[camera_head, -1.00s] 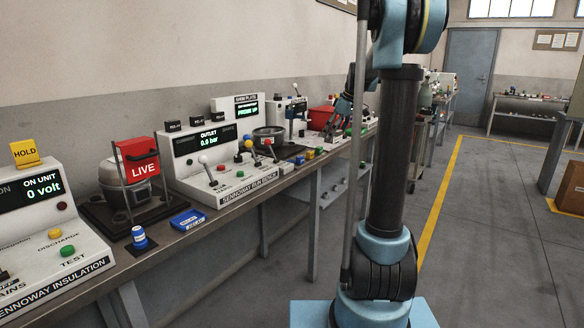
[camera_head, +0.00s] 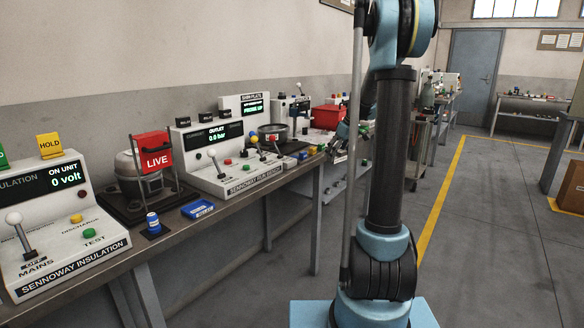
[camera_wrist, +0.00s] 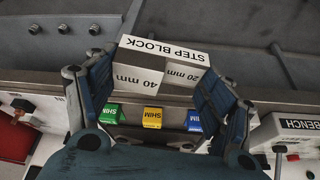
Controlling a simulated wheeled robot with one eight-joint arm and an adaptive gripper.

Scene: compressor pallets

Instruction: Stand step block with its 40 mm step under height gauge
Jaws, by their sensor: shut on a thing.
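The step block (camera_wrist: 165,58) is a white and grey block marked "STEP BLOCK", "40 mm" and "20 mm". In the wrist view it is held between the two blue fingers of my gripper (camera_wrist: 163,72), and its lettering appears upside down in part. In the head view my gripper (camera_head: 343,137) is at the far part of the bench, partly hidden behind my arm, and the block cannot be made out there. A white panel reading "PROBE UP" (camera_head: 252,106) stands at the back of the bench. The height gauge itself cannot be clearly singled out.
Green (camera_wrist: 111,113), yellow (camera_wrist: 152,117) and blue (camera_wrist: 193,120) shim blocks lie below the block in the wrist view. The bench (camera_head: 222,207) also carries a run bench console (camera_head: 222,172), a red LIVE box (camera_head: 155,150) and an insulation console (camera_head: 70,235).

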